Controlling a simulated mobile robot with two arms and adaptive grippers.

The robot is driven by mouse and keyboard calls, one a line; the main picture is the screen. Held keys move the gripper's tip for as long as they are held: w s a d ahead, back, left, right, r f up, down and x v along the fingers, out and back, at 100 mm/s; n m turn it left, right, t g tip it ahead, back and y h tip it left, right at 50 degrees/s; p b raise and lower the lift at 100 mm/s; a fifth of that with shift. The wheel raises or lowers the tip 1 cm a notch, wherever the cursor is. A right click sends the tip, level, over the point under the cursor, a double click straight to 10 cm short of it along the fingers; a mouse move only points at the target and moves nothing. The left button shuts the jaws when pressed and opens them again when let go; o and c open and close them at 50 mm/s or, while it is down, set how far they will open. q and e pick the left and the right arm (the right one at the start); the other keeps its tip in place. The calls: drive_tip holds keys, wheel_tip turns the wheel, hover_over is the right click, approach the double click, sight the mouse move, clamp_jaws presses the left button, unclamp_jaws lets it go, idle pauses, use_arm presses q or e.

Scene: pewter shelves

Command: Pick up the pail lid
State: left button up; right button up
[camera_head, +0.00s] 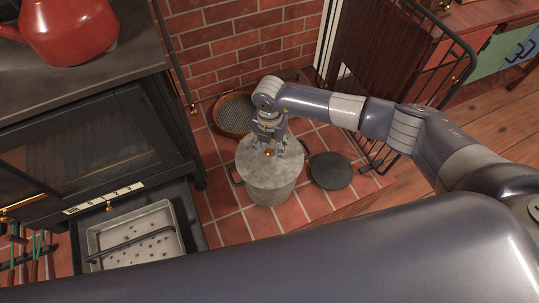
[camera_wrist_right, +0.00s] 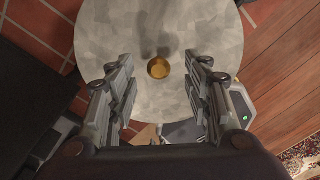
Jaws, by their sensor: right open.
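The pail lid (camera_head: 258,157) is a round grey metal disc with a small brass knob (camera_head: 269,153) at its centre. It sits on top of a grey metal pail (camera_head: 271,189) with side handles, standing on red floor tiles. In the right wrist view the lid (camera_wrist_right: 205,30) fills the upper middle, and its brass knob (camera_wrist_right: 159,68) shows between and slightly beyond the fingertips. My right gripper (camera_head: 270,146) points down over the lid. Its two fingers are open on either side of the knob, and nothing is held. My left gripper is not in view.
A dark round disc (camera_head: 331,170) lies right of the pail. A round brown-rimmed mesh item (camera_head: 233,113) is behind it. A black stove (camera_head: 95,140) with a red kettle (camera_head: 68,28) stands left, above a pulled-out grey tray (camera_head: 180,243). A black metal guard (camera_head: 454,70) stands right.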

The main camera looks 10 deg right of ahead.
drive_tip(key=shift+f, duration=0.75)
drive_tip(key=shift+c, duration=1.4)
clamp_jaws()
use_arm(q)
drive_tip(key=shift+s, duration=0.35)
use_arm(e)
drive_tip(key=shift+w, duration=0.1)
